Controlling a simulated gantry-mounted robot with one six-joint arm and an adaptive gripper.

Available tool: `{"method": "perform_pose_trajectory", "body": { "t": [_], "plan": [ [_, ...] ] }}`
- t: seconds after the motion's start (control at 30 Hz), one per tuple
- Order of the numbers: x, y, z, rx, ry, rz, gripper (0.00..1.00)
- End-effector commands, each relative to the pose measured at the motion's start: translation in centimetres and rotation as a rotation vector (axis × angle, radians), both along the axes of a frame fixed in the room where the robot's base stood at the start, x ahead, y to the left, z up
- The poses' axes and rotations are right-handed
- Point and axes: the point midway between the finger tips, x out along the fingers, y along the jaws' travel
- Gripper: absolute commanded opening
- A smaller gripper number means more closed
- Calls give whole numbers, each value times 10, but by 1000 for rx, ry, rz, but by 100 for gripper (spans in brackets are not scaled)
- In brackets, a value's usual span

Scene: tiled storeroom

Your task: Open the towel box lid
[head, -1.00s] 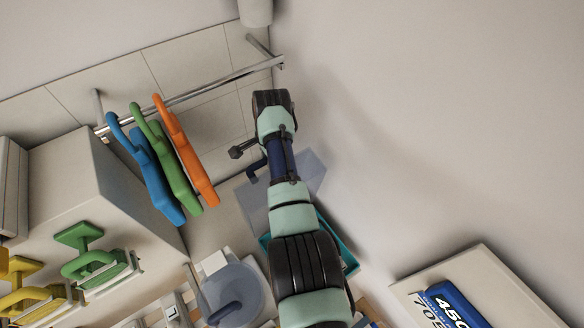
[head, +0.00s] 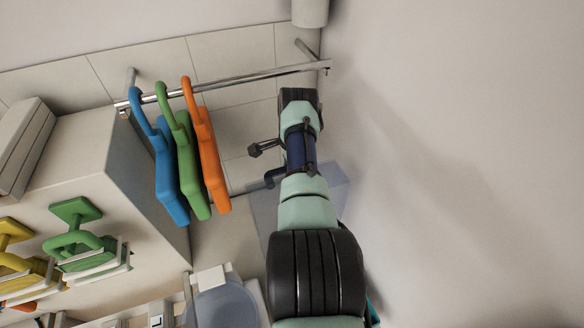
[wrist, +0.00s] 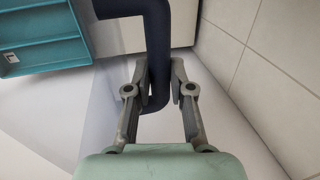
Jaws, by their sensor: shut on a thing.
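In the wrist view, my gripper (wrist: 158,90) has its two grey fingers shut around the lower end of a dark blue bent handle (wrist: 155,45). A pale see-through panel (wrist: 112,110), which looks like the lid, lies beside and behind the handle. The teal towel box (wrist: 45,55) is at the upper left, apart from the fingers, with its inside partly in view. In the head view, the see-through lid (head: 337,190) shows on both sides of my arm. The box is almost wholly hidden behind my arm; only a teal sliver (head: 373,312) shows.
Blue (head: 168,180), green (head: 191,165) and orange (head: 210,160) hangers hang on a metal rail (head: 240,78) left of my arm. A pale cabinet (head: 120,165) stands further left, with green (head: 80,245) and yellow (head: 18,258) items near it. A bare wall fills the right.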

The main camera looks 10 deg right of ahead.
Motion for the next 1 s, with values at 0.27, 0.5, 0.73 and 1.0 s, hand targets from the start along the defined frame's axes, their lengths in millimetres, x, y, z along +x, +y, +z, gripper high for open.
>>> {"method": "perform_pose_trajectory", "body": {
  "t": [0.27,0.5,0.73,1.0],
  "plan": [
    [2,0,0,0,-7,0,31],
    [1,0,-1,0,-5,0,31],
    [1,0,4,0,-6,0,31],
    [-9,-2,56,0,-9,0,31]
  ]
}}
